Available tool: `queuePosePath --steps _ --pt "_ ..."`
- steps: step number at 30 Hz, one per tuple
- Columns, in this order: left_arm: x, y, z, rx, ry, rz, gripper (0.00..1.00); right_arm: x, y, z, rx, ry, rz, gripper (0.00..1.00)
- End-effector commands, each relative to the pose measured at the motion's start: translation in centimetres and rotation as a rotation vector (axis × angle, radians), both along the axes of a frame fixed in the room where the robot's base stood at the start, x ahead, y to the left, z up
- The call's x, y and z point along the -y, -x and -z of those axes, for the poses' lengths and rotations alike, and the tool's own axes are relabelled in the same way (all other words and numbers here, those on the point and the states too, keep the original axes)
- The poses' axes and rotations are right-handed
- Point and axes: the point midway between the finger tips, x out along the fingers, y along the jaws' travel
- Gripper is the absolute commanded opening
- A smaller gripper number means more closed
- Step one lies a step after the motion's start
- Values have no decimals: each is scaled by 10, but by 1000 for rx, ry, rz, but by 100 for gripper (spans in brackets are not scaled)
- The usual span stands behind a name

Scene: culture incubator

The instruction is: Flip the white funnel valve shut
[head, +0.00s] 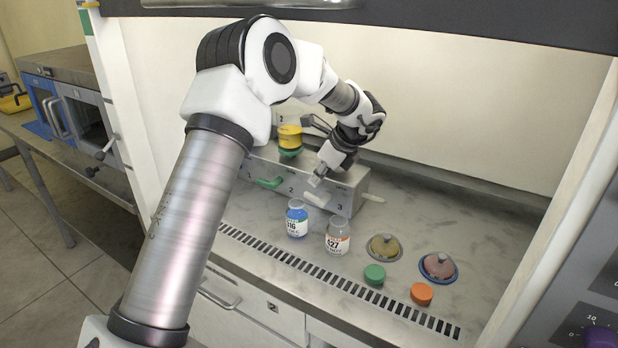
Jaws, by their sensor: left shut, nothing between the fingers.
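A grey manifold box (345,190) marked with numbers stands on the hood's work surface. A white valve handle (317,198) sticks out of its front face, pointing forward and to the left. A green valve handle (270,183) is on the same face, further left. My left gripper (315,181) is shut and empty, pointing down just above the white handle; I cannot tell whether they touch. A yellow funnel cup (290,137) with a green base sits on top of the box, left of the gripper. My arm hides part of the box's top. My right gripper is out of view.
A blue-filled bottle (297,218) and a clear bottle (338,235) stand in front of the box. Two domed lids (384,247) (438,267), a green cap (375,274) and an orange cap (422,293) lie right. A slotted vent (340,282) runs along the front edge.

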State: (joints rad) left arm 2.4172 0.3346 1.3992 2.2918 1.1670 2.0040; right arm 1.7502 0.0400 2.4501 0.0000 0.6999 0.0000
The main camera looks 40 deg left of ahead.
Motion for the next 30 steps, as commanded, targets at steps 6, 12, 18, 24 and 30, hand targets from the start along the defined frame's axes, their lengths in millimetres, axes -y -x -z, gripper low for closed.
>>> queuePosePath --steps 6,12,18,24,30 --pt "53 -13 0 0 -5 4 0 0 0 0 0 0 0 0" --pt "89 -21 0 -2 -3 2 0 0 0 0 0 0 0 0" --pt "99 -23 0 0 -1 0 0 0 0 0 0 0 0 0" --pt "98 -23 0 0 -1 0 0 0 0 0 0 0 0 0" --pt "98 -23 0 0 -1 0 0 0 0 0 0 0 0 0"
